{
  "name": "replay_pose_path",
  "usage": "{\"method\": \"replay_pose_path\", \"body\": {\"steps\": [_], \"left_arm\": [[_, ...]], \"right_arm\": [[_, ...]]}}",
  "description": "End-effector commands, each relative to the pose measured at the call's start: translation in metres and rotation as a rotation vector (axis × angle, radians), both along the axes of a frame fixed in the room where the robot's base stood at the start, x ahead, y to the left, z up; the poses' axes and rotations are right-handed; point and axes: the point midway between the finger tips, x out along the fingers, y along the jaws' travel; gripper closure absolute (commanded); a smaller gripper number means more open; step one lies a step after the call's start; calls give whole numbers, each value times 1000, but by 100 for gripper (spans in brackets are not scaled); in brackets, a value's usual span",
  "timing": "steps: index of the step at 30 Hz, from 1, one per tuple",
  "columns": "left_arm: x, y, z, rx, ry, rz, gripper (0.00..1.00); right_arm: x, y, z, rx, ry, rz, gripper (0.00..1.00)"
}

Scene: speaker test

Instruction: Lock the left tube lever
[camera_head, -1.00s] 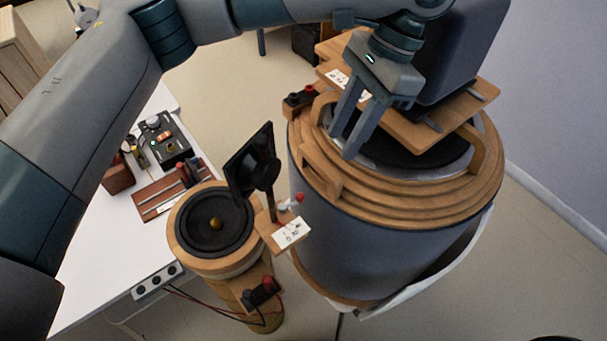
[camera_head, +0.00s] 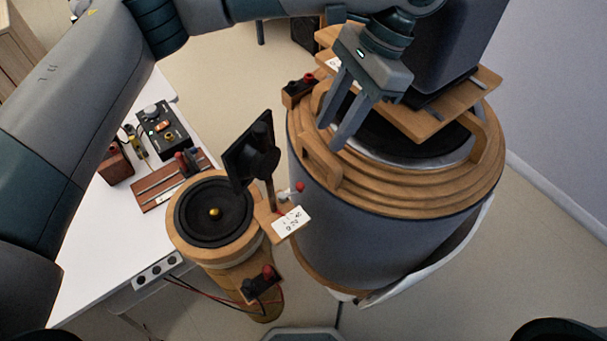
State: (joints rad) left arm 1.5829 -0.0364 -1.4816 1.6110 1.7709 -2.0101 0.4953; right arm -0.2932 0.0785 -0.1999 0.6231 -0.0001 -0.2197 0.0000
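The left tube (camera_head: 222,256) is a narrow wooden cylinder with a round black speaker (camera_head: 214,212) on top. A small lever (camera_head: 291,191) with a red tip sits at its right side, near a white label (camera_head: 291,221) and a tilted black square speaker (camera_head: 252,154). My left gripper (camera_head: 333,135) points down over the near-left rim of the large grey drum, above and right of the lever and apart from it. Its two fingers are spread with nothing seen between them. My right gripper does not show.
The large drum (camera_head: 345,245) with a stepped wooden top (camera_head: 400,190) stands close to the lever's right. A white table (camera_head: 95,255) with small electrical devices (camera_head: 162,128) is at left. Cables hang below the tube.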

Motion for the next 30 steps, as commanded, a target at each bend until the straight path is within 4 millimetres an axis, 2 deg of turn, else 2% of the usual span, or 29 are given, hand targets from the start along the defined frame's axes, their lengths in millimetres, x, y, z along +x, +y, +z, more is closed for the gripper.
{"method": "replay_pose_path", "body": {"steps": [12,21,30], "left_arm": [[-10,24,-60,1,4,0,67],[-16,43,-105,2,1,1,67],[-20,52,-132,0,0,0,67]], "right_arm": [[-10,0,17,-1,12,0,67],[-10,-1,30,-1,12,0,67],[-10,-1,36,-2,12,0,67]]}}
